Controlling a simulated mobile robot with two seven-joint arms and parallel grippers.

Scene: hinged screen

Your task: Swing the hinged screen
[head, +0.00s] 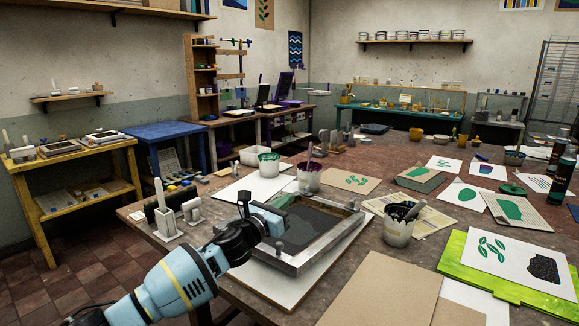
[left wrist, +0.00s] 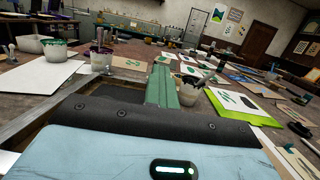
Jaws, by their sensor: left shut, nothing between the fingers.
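The hinged screen (head: 322,247) is a grey metal frame with dark mesh. It lies low and about flat over a white board (head: 245,283) on the worktable. My left gripper (head: 272,222) comes in from the left over the screen's left part and hides some of its frame and mesh. It is shut with nothing in it; I cannot tell whether it touches the frame. My right gripper is not in view.
Ink pots (head: 309,178) stand behind the screen, and a white pot with tools (head: 399,227) stands right of it. A small white stand (head: 166,222) is at the left table edge. Prints and a bright green board (head: 459,258) cover the right side.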

